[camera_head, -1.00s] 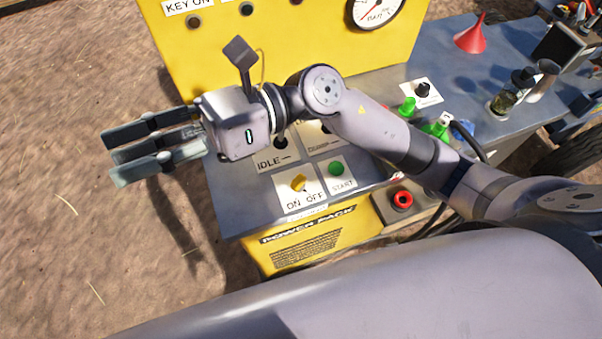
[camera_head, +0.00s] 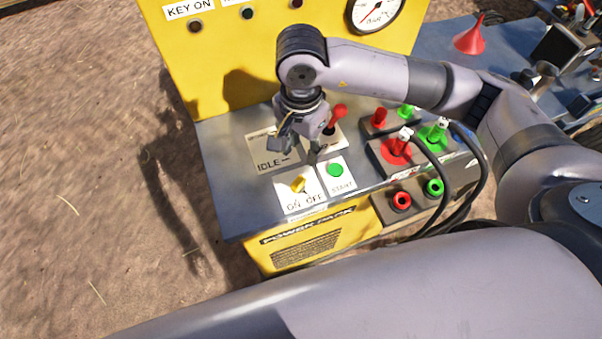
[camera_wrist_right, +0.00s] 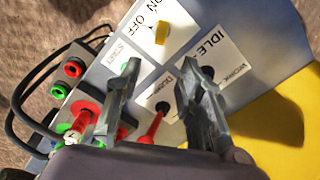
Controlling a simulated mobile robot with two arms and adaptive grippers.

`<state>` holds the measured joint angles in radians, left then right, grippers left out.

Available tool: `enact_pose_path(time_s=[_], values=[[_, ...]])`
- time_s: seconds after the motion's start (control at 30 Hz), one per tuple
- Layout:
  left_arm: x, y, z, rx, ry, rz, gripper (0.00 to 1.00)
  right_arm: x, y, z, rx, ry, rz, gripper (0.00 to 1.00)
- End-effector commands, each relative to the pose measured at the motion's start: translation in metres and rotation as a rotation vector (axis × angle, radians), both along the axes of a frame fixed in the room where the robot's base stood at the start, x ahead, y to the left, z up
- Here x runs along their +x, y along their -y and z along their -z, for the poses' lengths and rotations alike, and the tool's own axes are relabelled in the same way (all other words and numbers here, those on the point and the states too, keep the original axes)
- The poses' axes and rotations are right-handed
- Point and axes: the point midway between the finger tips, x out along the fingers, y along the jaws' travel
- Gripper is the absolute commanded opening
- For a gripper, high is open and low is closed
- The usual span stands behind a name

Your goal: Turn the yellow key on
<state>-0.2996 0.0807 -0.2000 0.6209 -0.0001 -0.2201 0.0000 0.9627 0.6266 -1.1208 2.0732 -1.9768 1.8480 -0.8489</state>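The yellow key (camera_head: 298,184) sits on a white ON/OFF plate at the front of the yellow power pack's grey top. It also shows in the right wrist view (camera_wrist_right: 161,33), beyond the fingertips. My right gripper (camera_head: 314,152) points down over the panel, behind the key and apart from it. In the wrist view its fingers (camera_wrist_right: 158,78) are spread with a gap between them and hold nothing. Part of the IDLE plate (camera_head: 268,150) is hidden behind the gripper in the head view. My left gripper does not show.
A green START button (camera_head: 335,170) is right of the key. A red lever (camera_head: 337,115) stands close behind the gripper. Red and green connectors (camera_head: 397,148) with black cables are to the right. The yellow back panel (camera_head: 230,60) rises behind.

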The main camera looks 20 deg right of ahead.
Motion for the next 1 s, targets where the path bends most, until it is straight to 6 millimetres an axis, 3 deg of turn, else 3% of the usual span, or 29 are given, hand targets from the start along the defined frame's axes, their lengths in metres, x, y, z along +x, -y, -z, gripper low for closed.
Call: enact_pose_path(time_s=[0.3,0.5,0.7,1.0], values=[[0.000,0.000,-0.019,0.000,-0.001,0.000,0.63,-0.002,0.000,0.070,-0.001,-0.007,0.000,0.35],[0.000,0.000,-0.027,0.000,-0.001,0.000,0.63,-0.002,-0.001,0.106,0.001,-0.006,-0.001,0.35],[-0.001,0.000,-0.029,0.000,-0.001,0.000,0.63,-0.001,-0.001,0.125,0.003,-0.002,-0.001,0.35],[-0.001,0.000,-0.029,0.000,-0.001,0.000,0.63,-0.001,-0.001,0.128,0.002,0.000,-0.002,0.35]])
